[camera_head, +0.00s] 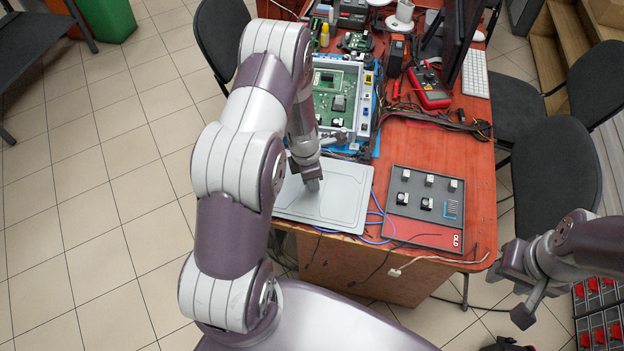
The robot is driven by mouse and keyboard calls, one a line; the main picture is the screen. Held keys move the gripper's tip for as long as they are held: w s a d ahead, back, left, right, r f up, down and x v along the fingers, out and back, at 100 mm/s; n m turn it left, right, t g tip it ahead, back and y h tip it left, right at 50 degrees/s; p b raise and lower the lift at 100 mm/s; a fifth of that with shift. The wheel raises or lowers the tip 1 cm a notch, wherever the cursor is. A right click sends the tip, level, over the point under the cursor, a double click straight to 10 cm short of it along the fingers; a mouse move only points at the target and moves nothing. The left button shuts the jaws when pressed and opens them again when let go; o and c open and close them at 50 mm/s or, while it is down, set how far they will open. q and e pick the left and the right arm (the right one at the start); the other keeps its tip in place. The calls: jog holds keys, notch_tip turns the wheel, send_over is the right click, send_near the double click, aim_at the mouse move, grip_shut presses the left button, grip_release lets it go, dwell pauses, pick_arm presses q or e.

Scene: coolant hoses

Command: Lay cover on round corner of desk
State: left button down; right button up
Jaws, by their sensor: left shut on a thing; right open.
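The cover (342,200) is a flat grey rectangular panel with rounded corners. It lies level at the near left part of the red-brown desk (435,140), in front of the open device. My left gripper (314,184) reaches down onto it and is shut on it near its middle; the exact grip point is partly hidden by the fingers. My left arm hides the cover's left end. The desk's rounded corner (484,262) shows at the near right. My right gripper (519,285) is open and empty, off the desk to the right.
The open device (368,95) with green circuit boards stands behind the cover. A dark grey panel marked OLD (425,205) lies right of the cover. Blue and white cables run between them and along the front edge. A red multimeter (430,88), keyboard (475,75) and chairs (556,160) are farther right.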

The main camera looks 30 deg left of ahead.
aim_at(307, 187)
pick_arm(q)
jog(key=shift+w+f, duration=0.15)
jog(key=shift+f, duration=0.35)
jog(key=c, duration=0.9)
grip_release()
jog(key=shift+o, duration=0.2)
notch_tip(307, 187, up, 11)
jog(key=s+a+p, duration=0.1)
jog(key=p, duration=0.1)
jog(key=s+d+r+m, duration=0.4)
jog(key=s+r+m, duration=0.1)
jog(key=m, duration=0.8)
jog(key=s+d+r+m+y, duration=0.1)
jog(key=s+d+r+m, duration=0.4)
jog(key=m, duration=0.8)
jog(key=s+r, duration=0.1)
jog(key=s, duration=0.1)
jog(key=shift+s+r, duration=0.25)
jog(key=shift+s, duration=0.15)
